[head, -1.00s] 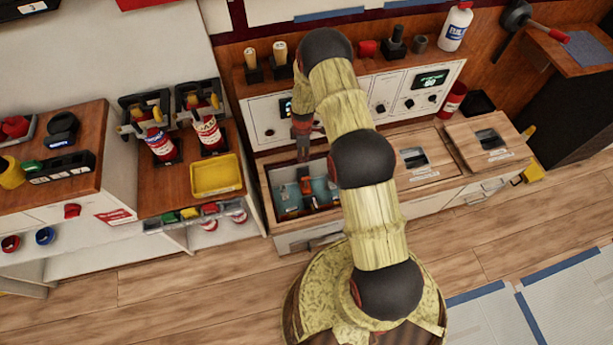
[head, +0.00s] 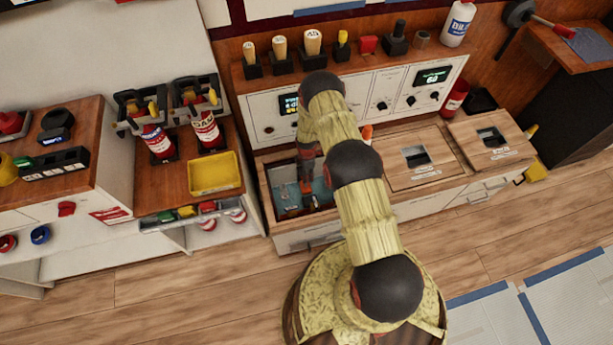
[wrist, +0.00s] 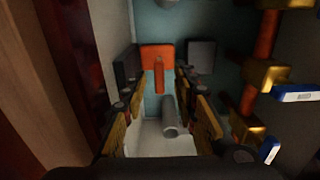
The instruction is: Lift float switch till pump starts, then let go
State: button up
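An orange float piece (wrist: 157,58) with a narrow stem hanging from it is ahead in the wrist view; it looks like the float switch. My gripper (wrist: 156,82) is open, with one finger on each side of the orange piece and visible gaps between. In the head view my gripper (head: 306,172) points down into the open compartment (head: 268,205) of the wooden bench. An orange part (head: 306,187) shows just below it. A grey cylinder (wrist: 170,118), possibly part of the pump, lies nearer in the wrist view. I cannot tell whether the pump runs.
Brass valves with blue handles (wrist: 296,93) stand close on the right in the wrist view. The compartment's wooden wall (wrist: 45,80) is close on the left. Two lidded sections (head: 425,165) lie right of the compartment. A panel with displays (head: 432,77) stands behind.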

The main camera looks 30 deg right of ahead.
jog(key=shift+f, duration=0.35)
jog(key=shift+c, duration=0.2)
grip_shut()
dwell(0.6)
